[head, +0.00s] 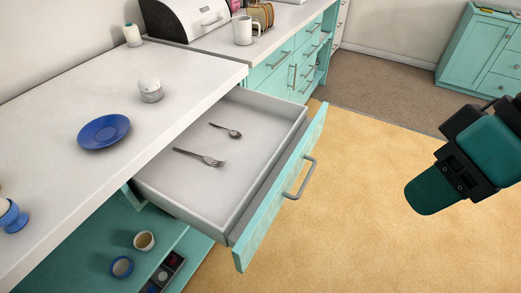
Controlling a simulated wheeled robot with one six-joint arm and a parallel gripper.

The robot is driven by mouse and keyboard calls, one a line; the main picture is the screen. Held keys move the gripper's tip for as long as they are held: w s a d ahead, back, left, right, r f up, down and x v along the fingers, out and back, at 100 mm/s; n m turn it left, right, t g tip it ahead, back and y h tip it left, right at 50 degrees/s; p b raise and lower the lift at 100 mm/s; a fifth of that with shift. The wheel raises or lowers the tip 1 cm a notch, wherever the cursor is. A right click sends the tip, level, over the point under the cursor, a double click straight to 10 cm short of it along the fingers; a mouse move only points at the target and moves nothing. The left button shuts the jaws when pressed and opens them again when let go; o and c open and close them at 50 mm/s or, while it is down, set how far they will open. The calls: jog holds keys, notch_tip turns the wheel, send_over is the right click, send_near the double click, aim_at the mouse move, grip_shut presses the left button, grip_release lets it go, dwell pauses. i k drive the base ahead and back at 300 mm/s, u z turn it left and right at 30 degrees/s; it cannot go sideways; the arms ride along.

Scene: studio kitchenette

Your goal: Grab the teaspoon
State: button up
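The teaspoon (226,131) is a small metal spoon lying flat in the open drawer (180,193), towards its back. A fork (200,157) lies in the same drawer, nearer the front-left and apart from the spoon. Part of my arm, dark teal and black, shows at the right edge, well away from the drawer. I see no gripper fingers in this view.
The drawer's front (285,190) juts out over the floor with a grey handle (301,178). Cups stand on the shelf below. The floor (345,215) to the right is clear.

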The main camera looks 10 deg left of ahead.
aim_at(233, 132)
jog(key=z, duration=0.25)
jog(key=i, duration=1.35)
jog(key=u, duration=1.9)
